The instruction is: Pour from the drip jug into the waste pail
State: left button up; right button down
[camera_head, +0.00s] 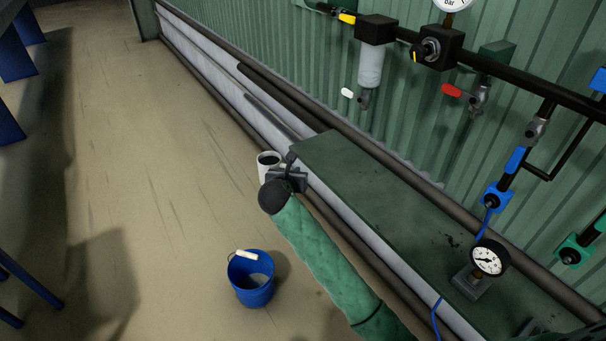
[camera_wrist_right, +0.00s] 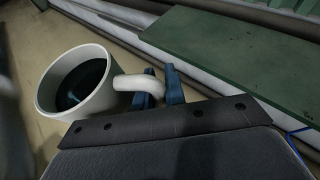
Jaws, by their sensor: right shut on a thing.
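The drip jug (camera_head: 265,167) is a white cup-like jug with dark liquid inside. My right gripper (camera_head: 286,163) is shut on its handle. In the right wrist view the jug (camera_wrist_right: 100,95) looks close to upright, and the blue fingertips of the right gripper (camera_wrist_right: 162,90) close on the handle. The waste pail (camera_head: 251,292) is a blue bucket with a white grip on its handle, standing on the floor. The jug is held farther back than the pail, beside the end of the green bench, apart from the pail. My left gripper is not in view.
A dark green bench (camera_head: 395,195) runs along the wall, with a pressure gauge (camera_head: 487,258) on it. Pipes, valves and a filter (camera_head: 371,66) hang on the green corrugated wall. Blue legs (camera_head: 15,50) stand at the left edge. The floor around the pail is clear.

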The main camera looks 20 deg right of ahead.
pick_arm(q)
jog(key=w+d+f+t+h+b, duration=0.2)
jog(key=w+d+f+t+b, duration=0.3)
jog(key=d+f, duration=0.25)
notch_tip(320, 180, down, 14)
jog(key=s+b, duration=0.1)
jog(key=b, duration=0.9)
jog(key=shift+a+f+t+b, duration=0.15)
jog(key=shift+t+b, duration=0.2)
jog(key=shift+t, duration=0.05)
pick_arm(e)
jog(key=w+f+n+t, duration=0.1)
jog(key=w+f+n, duration=0.1)
jog(key=f, duration=1.3)
jog(key=w+f+n+t, duration=0.1)
jog(key=w+f, duration=0.4)
jog(key=f, duration=0.9)
jog(key=w+f+n+t, duration=0.1)
jog(key=w+f+n, duration=0.1)
jog(key=f, duration=1.3)
jog(key=shift+w+a+f+n+t, duration=0.35)
jog(key=shift+w+a, duration=0.1)
jog(key=shift+w, duration=0.4)
